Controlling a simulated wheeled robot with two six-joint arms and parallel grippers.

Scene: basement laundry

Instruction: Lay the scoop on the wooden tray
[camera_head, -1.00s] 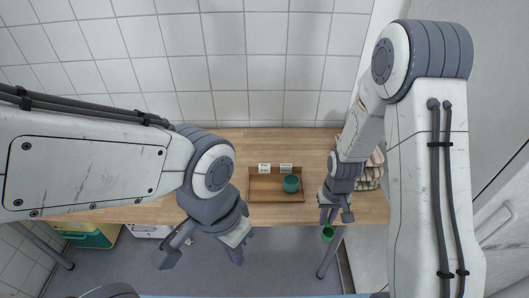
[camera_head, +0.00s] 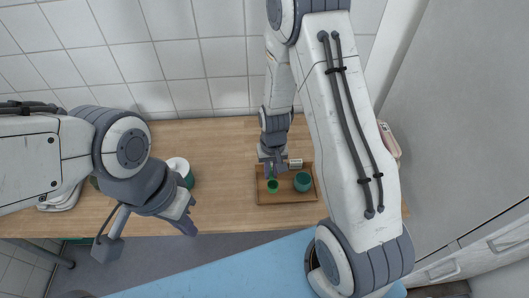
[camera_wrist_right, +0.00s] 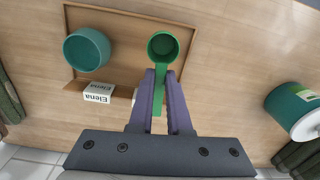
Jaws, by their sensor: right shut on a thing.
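The green scoop (camera_head: 272,186) is held by its handle in my right gripper (camera_head: 271,170). In the right wrist view the fingers (camera_wrist_right: 160,78) are shut on the handle, and the round scoop cup (camera_wrist_right: 162,46) faces the camera. The wooden tray (camera_head: 262,200) lies on the table; its edge also shows in the right wrist view (camera_wrist_right: 125,8). The scoop is over the tray's left part in the head view; whether it touches the tray I cannot tell. My left gripper (camera_head: 147,235) is open and empty near the table's front edge.
A teal cup (camera_head: 302,181) stands in the tray, right of the scoop. White name cards (camera_wrist_right: 99,92) stand at the tray's edge. A white-lidded green canister (camera_head: 180,168) stands on the table to the left. Bare wood (camera_head: 222,170) lies between canister and tray.

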